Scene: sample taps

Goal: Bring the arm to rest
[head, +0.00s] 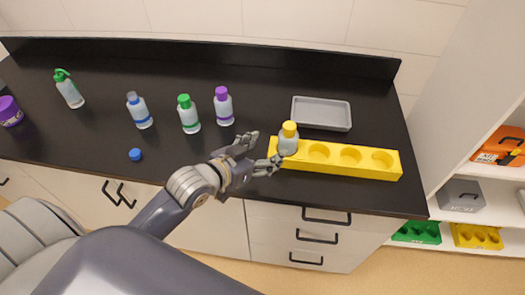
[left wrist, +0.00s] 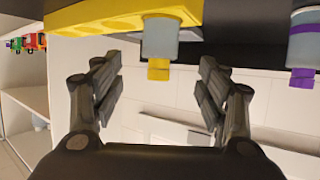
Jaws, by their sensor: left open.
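My left gripper (head: 262,153) is open and empty over the front of the black counter, just left of the yellow-capped bottle (head: 288,139). That bottle stands upright in the leftmost hole of the yellow rack (head: 340,167); the rack's other holes look empty. In the left wrist view, which looks upside down, the same bottle (left wrist: 160,45) shows beyond and between the spread fingers (left wrist: 158,92), with a gap on both sides. The yellow rack (left wrist: 110,20) shows there too. My right gripper is not in view.
A grey tray (head: 321,113) lies behind the rack. Bottles with purple (head: 223,105), green (head: 188,114) and blue (head: 139,110) bands stand to the left, with a green spray bottle (head: 70,90) and a purple-lidded jar (head: 10,111). A blue cap (head: 135,154) lies near the front. Shelves (head: 480,188) are at right.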

